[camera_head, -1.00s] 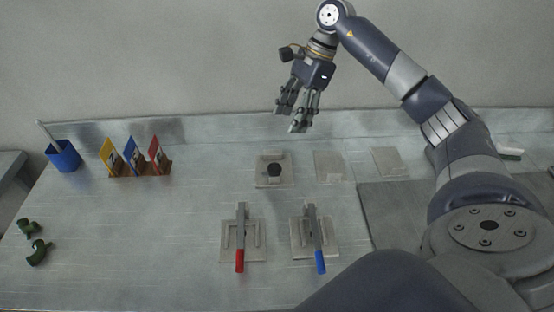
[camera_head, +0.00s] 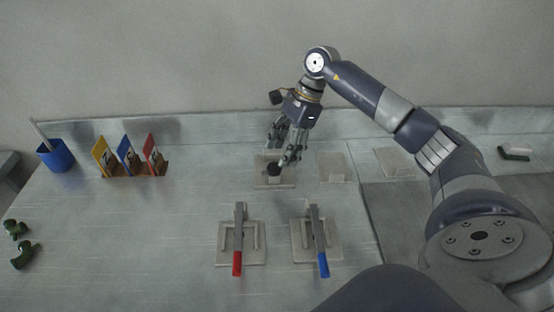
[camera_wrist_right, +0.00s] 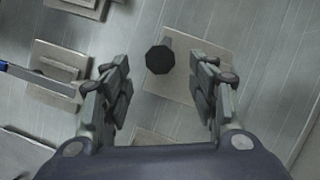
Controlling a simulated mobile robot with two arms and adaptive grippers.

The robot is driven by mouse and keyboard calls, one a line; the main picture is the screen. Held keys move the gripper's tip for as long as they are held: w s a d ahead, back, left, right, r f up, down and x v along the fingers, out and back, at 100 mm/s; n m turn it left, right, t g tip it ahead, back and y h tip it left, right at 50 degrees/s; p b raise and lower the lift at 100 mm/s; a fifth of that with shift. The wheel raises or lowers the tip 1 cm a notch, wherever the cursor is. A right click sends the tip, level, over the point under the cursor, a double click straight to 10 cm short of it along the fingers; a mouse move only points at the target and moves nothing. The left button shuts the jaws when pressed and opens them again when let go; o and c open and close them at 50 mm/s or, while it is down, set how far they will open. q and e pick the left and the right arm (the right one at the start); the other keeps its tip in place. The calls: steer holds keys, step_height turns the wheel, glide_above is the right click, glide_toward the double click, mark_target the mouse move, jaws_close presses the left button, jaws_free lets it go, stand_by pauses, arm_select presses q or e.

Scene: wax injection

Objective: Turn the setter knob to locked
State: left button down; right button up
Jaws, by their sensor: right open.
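The setter knob (camera_head: 274,170) is a dark, many-sided cap on a square beige plate (camera_head: 262,183) at the back middle of the bench. In the right wrist view the dark knob (camera_wrist_right: 160,60) shows between and beyond the two fingers, with its plate (camera_wrist_right: 205,48) around it. My right gripper (camera_head: 282,150) is open just above and behind the knob, fingers pointing down. It also shows open in the right wrist view (camera_wrist_right: 163,95), with nothing between its fingers. Whether a finger touches the knob I cannot tell. My left gripper is not in view.
In front stand a red-tipped lever (camera_head: 238,240) and a blue-tipped lever (camera_head: 318,242) on plates. Beige plates (camera_head: 332,168) lie right of the knob. A card rack (camera_head: 135,170), a blue cup (camera_head: 55,157) and green pieces (camera_head: 22,255) are at left. The bench between is clear.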

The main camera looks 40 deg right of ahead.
mark_target(275, 166)
steer(key=shift+p+x, duration=0.35)
steer(key=shift+x, duration=1.95)
steer(key=shift+c, duration=0.3)
steer(key=c, duration=1)
